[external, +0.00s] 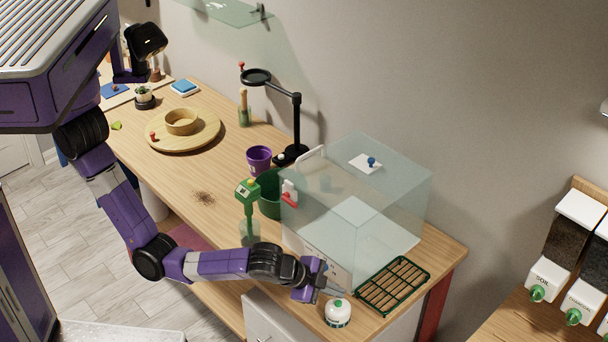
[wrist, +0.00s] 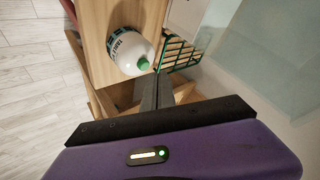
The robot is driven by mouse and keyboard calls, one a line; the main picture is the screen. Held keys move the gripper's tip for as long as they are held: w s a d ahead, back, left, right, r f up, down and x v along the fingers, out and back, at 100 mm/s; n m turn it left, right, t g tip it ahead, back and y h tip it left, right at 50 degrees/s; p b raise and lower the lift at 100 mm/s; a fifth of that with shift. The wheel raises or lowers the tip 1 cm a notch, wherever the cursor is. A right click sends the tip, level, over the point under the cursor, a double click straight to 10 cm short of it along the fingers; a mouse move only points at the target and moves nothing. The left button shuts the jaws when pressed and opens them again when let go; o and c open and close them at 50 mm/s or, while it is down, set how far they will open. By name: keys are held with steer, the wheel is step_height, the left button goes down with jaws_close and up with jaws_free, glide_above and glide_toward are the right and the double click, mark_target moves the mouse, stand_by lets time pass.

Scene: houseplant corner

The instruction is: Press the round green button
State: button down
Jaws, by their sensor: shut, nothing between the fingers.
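A round green button (external: 338,302) sits on top of a small white domed device (external: 338,317) with a dark green band, near the front edge of the wooden counter. In the wrist view the fingertips (wrist: 158,76) appear just right of and below the button. I cannot tell whether they touch it.
A green wire rack (external: 394,285) lies right beside the device. A clear glass case (external: 355,215) stands behind my gripper. A green-topped bottle (external: 248,205) and a green pot (external: 270,193) stand to the left. Dispensers with green knobs (external: 537,293) are at the far right.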

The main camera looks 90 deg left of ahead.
mark_target(334, 300)
step_height(334, 300, up, 5)
steer(key=p, duration=0.4)
steer(key=shift+r+p, duration=0.2)
steer(key=shift+p, duration=0.15)
steer(key=shift+w, duration=0.1)
steer(key=w+d+r+t+h, duration=0.2)
steer(key=w+d+r+t, duration=0.15)
steer(key=r, duration=0.25)
steer(key=s+a+f+n+t+b, duration=0.1)
steer(key=s+a, duration=0.5)
steer(key=s, duration=1.1)
steer(key=s+a+f+n+b, duration=0.1)
steer(key=s+a+f, duration=0.3)
steer(key=s, duration=1.4)
steer(key=s+a+f+n+t+h+b, duration=0.1)
steer(key=s+a+f+n+b, duration=0.1)
steer(key=s+a, duration=0.8)
steer(key=s, duration=0.7)
steer(key=shift+s+a+f+n+t, duration=0.2)
steer(key=shift+a+f+n+t, duration=0.05)
steer(key=shift+f+n+t, duration=0.15)
